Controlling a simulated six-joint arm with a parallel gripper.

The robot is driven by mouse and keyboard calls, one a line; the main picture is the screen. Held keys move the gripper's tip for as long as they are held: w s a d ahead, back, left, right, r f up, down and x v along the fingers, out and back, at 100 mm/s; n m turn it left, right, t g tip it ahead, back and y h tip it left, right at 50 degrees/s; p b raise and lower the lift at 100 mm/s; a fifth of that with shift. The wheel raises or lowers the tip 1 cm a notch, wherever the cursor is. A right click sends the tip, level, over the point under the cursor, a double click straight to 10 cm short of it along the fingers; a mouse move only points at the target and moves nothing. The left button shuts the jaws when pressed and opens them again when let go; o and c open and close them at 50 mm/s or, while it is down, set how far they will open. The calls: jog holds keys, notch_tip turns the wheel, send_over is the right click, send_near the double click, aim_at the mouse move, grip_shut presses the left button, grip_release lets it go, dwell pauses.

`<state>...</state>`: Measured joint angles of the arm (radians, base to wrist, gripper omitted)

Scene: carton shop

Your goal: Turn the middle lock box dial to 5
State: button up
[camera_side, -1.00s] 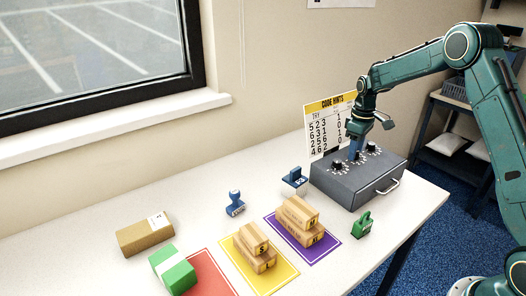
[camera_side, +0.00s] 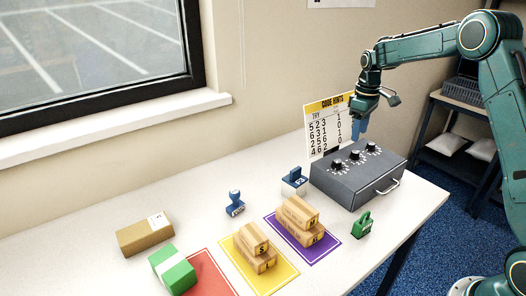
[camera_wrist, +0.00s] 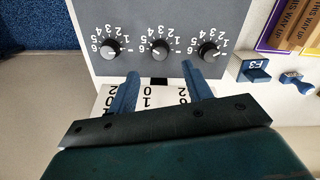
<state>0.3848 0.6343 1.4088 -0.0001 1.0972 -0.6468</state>
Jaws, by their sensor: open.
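The grey lock box (camera_side: 358,180) stands on the table with three black dials on its sloped top. The middle dial (camera_side: 354,155) sits between the other two; in the wrist view the middle dial (camera_wrist: 159,48) has the numbers 1 to 6 around it, upside down. Its pointer is too small to read surely. My gripper (camera_side: 359,130) is above and behind the box, clear of the dials. In the wrist view my gripper (camera_wrist: 160,72) has its two blue fingers apart and empty, just short of the middle dial in the picture.
The left dial (camera_wrist: 110,48) and right dial (camera_wrist: 208,50) flank the middle one closely. A code hints board (camera_side: 328,128) stands behind the box. Stacked cartons (camera_side: 299,216) lie farther left.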

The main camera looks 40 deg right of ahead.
notch_tip(320, 180, up, 7)
dwell(0.3)
dwell(0.4)
jog(key=s+a+r+m+t, duration=0.1)
jog(key=s+a+r+t, duration=0.1)
jog(key=s+a+r, duration=0.45)
jog(key=s+a+r+m+t, duration=0.1)
jog(key=s+a+r, duration=0.3)
jog(key=s+a, duration=0.4)
jog(key=s+a+f+t, duration=0.1)
jog(key=s+a+f, duration=0.1)
jog(key=s, duration=0.6)
jog(key=s+a+f+m+t, duration=0.1)
jog(key=s+a+f, duration=0.2)
jog(key=s, duration=0.6)
jog(key=shift+a+t, duration=0.25)
jog(key=shift+t, duration=0.05)
dwell(0.4)
